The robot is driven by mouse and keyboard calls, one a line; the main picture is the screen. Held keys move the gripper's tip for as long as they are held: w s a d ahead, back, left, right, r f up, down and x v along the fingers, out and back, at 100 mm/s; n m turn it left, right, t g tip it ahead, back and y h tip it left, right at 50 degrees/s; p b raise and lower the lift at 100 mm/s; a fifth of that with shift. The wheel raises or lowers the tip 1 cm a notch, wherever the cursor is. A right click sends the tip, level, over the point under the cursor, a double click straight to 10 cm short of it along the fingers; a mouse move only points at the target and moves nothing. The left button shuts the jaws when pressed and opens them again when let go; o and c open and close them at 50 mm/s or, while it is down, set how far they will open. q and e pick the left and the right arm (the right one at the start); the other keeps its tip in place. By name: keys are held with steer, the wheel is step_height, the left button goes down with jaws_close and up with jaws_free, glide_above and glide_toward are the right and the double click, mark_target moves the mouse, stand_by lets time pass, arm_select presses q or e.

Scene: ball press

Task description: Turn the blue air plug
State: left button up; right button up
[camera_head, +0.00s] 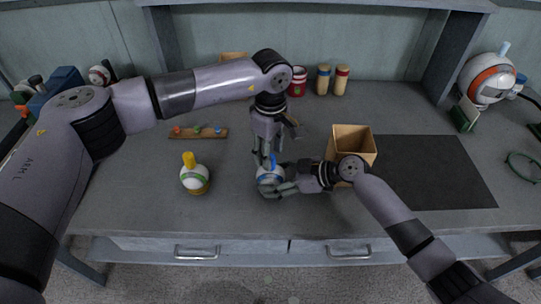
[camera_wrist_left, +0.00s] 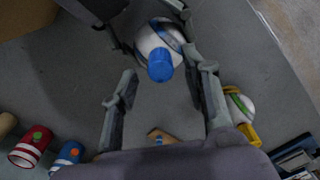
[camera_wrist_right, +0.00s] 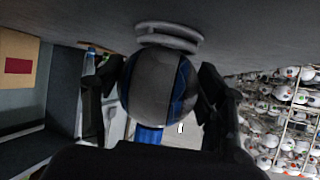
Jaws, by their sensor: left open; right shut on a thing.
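A white and grey ball with a blue band (camera_wrist_left: 152,42) stands on the table. Its blue air plug (camera_wrist_left: 160,66) points up toward my left gripper; the plug also shows in the head view (camera_head: 273,160) and the right wrist view (camera_wrist_right: 148,135). My right gripper (camera_head: 276,187) is shut on the ball from the right, with one finger at each side of it in the right wrist view (camera_wrist_right: 155,88). My left gripper (camera_wrist_left: 168,78) points down above the ball, open, its fingers apart on either side of the plug in its wrist view. I cannot tell whether they touch it.
A ball with a yellow plug (camera_head: 195,180) stands to the left. A wooden board with coloured pegs (camera_head: 198,133) lies behind it. An open wooden box (camera_head: 352,131) stands behind my right arm, beside a black mat (camera_head: 437,172). A red can (camera_head: 297,88) and jars are at the back.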

arm_select(q)
step_height(320, 180, up, 10)
steer(key=shift+f, duration=0.15)
stand_by(0.3)
arm_select(e)
steer(key=o, duration=1.3)
